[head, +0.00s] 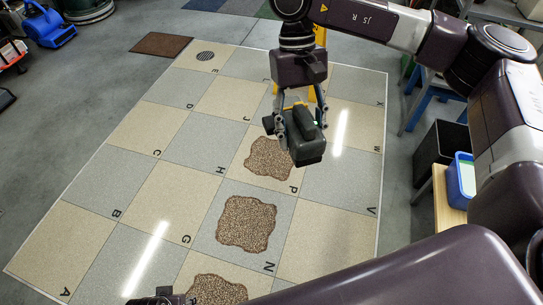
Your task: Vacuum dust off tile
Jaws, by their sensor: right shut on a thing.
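My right gripper (302,118) is shut on a dark handheld vacuum (307,146) with a small yellow-orange part on top. The vacuum hangs over the tile marked P, covering part of the brown speckled dust patch (268,160) there; I cannot tell whether they touch. A second dust patch (246,223) lies on the grey tile (222,190) marked N. A third patch (216,290) is cut off by the bottom edge. A small dark part at the bottom edge seems to belong to my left gripper (160,299); its fingers cannot be made out.
Lettered beige and grey tiles form a flat floor area (130,265). A brown mat (161,45) and a blue blower (48,27) lie at upper left. A yellow object (309,85) stands behind my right gripper. A black bin (437,147) and blue tub (463,180) are at right.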

